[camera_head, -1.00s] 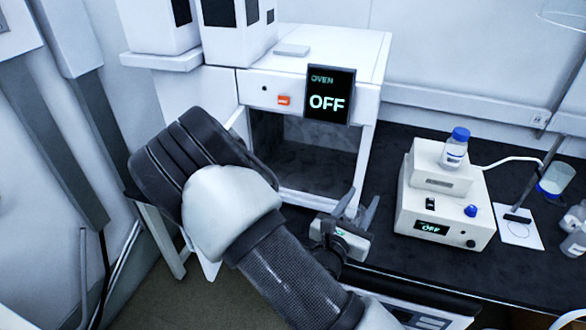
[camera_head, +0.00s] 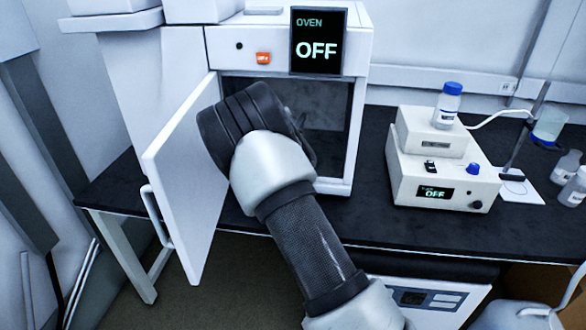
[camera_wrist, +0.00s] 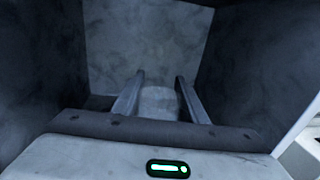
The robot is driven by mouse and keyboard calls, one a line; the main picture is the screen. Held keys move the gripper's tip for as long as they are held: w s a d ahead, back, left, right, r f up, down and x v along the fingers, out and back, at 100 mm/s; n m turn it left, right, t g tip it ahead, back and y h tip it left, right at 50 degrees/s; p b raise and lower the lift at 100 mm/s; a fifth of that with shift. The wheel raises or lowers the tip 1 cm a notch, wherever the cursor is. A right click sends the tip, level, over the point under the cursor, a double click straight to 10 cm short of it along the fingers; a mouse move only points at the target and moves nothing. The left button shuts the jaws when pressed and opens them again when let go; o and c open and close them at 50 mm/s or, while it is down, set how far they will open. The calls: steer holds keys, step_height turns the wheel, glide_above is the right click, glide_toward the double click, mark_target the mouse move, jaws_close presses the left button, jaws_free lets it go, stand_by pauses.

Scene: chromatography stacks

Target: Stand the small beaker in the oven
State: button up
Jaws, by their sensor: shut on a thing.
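The oven (camera_head: 218,52) is a white box whose display reads OFF. Its door (camera_head: 185,190) stands wide open to the left. My arm reaches into the oven's dark chamber (camera_head: 334,108), and hides my gripper in the head view. In the wrist view my gripper (camera_wrist: 160,90) is inside the chamber, its two fingers shut on the small beaker (camera_wrist: 159,103). The beaker is pale and dim, between the fingers. The chamber's back wall (camera_wrist: 145,45) is beyond it. I cannot tell whether the beaker touches the oven floor.
To the right of the oven, a white instrument (camera_head: 440,175) reading OFF carries a blue-capped bottle (camera_head: 447,105). A stand with a beaker (camera_head: 549,125) and glass bottles (camera_head: 572,180) are farther right. The black bench top (camera_head: 370,205) is clear just right of the oven.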

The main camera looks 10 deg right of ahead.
steer(key=f, duration=0.3)
steer(key=w+f+b, duration=0.1)
steer(key=f, duration=0.2)
steer(key=f+b, duration=0.1)
steer(key=f, duration=0.2)
steer(key=shift+w+d, duration=0.15)
steer(key=shift+w, duration=0.05)
steer(key=shift+f, duration=0.1)
steer(key=shift+f, duration=0.15)
steer(key=o, duration=1.1)
steer(key=shift+r, duration=0.2)
